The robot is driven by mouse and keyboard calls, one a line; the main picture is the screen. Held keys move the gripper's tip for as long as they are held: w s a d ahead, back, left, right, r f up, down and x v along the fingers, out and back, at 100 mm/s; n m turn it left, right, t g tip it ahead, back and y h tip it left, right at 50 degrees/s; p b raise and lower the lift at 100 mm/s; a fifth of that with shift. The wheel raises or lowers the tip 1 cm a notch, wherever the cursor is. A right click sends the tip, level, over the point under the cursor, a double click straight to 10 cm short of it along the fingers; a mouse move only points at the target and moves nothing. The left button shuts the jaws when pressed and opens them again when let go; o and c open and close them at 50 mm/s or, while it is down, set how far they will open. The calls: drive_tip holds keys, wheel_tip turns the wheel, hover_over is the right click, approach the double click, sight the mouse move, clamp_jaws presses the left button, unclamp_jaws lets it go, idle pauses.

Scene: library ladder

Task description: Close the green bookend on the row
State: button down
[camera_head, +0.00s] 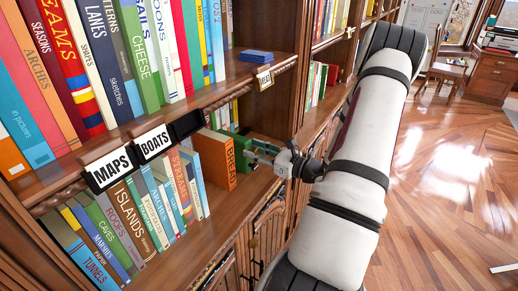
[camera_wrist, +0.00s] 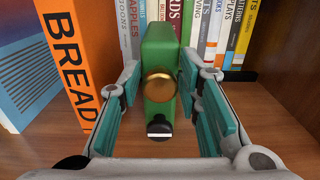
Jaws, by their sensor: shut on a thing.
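The green bookend (camera_wrist: 158,60) is an upright block with a round brass knob (camera_wrist: 159,86) and a small dark piece with a white strip low on its front. My gripper (camera_wrist: 160,92) has its teal-padded fingers on both sides of the bookend and is shut on it. A row of upright books (camera_wrist: 207,30) stands behind the bookend; any contact between them is hidden. In the head view, my gripper (camera_head: 262,150) reaches into the lower shelf, and part of the green bookend (camera_head: 242,153) shows right of the orange BREAD book.
The orange BREAD book (camera_wrist: 80,60) stands close left of my left finger, with a blue book (camera_wrist: 28,70) beyond it. The shelf board (camera_wrist: 262,125) is bare at right, up to a wooden side wall (camera_wrist: 285,55).

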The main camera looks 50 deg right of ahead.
drive_tip(key=shift+s+a, duration=0.1)
drive_tip(key=shift+a, duration=1)
drive_tip(key=c, duration=1.4)
unclamp_jaws()
drive_tip(key=shift+o, duration=0.2)
drive_tip(key=s+d, duration=0.1)
drive_tip(key=s, duration=1.1)
